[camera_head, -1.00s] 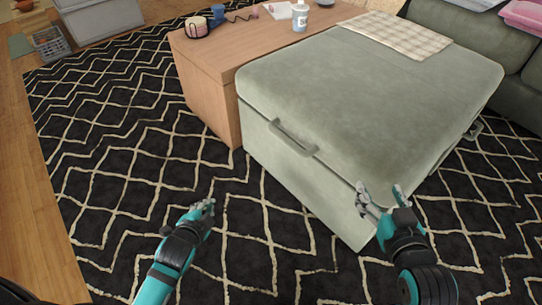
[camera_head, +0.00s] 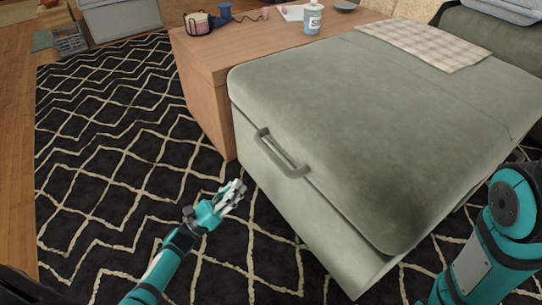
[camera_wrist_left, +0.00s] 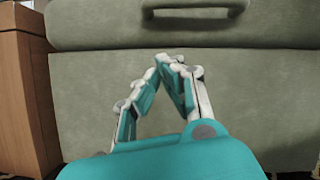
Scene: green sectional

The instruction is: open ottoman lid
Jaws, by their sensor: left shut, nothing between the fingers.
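The ottoman is a grey-green padded box with its lid (camera_head: 370,110) down. A grey-green handle (camera_head: 280,153) is on the lid's front edge. The ottoman's front panel (camera_head: 290,215) faces me. My left gripper (camera_head: 235,188) is shut and empty, in front of the panel and below and left of the handle, not touching it. In the left wrist view the shut fingertips (camera_wrist_left: 172,62) point at the front panel, with the handle (camera_wrist_left: 195,8) above them. My right arm shows at the lower right in the head view, but its gripper is out of view.
A wooden table (camera_head: 210,70) stands against the ottoman's left side, with a bottle (camera_head: 313,18), cups and a paper on it. A checkered cloth (camera_head: 420,42) lies on the lid's far part. The patterned rug (camera_head: 110,150) is open floor to the left.

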